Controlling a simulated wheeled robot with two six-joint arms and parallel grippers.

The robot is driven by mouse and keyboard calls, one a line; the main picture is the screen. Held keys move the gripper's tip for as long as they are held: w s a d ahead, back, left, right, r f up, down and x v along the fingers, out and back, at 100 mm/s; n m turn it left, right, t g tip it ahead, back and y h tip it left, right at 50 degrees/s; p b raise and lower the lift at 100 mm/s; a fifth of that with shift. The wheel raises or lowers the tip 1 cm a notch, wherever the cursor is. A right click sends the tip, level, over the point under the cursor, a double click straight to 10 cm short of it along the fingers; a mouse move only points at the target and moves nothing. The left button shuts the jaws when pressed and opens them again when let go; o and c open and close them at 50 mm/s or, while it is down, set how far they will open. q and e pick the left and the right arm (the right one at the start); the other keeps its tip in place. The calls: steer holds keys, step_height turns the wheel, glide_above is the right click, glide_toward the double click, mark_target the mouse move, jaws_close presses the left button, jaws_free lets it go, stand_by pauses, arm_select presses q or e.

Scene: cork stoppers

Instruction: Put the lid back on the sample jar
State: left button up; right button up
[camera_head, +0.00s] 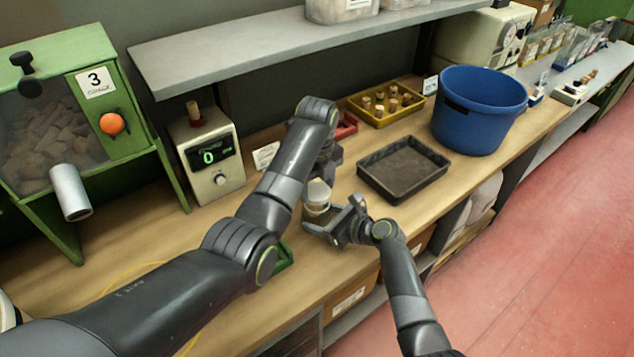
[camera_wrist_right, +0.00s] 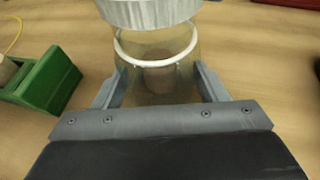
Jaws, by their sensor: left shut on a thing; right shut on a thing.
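The sample jar (camera_wrist_right: 158,88) is clear, with a white ring around its mouth and a brownish thing, likely a cork, inside. It stands at the bench's front. My right gripper (camera_head: 328,222) is shut around its sides; its fingers also show in the right wrist view (camera_wrist_right: 158,92). The white ribbed lid (camera_head: 318,188) is over the jar. In the right wrist view the lid (camera_wrist_right: 150,10) is cut by the top edge and looks apart from the ring, beyond or above it. My left gripper (camera_head: 322,172) holds the lid from above; its fingertips are mostly hidden by its own arm.
A dark empty tray (camera_head: 402,194) lies just right of the grippers. A blue bucket (camera_head: 480,120) and a yellow tray (camera_head: 358,101) of corks stand behind. A scale (camera_head: 208,160) and green dispenser (camera_head: 130,125) are at left.

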arm_select(q)
steer(key=shift+f, duration=0.4)
steer(key=shift+f, duration=0.55)
arm_select(e)
steer(key=c, duration=0.5)
arm_select(q)
steer(key=m, duration=0.9)
steer(key=shift+m, duration=0.4)
steer(key=o, duration=0.9)
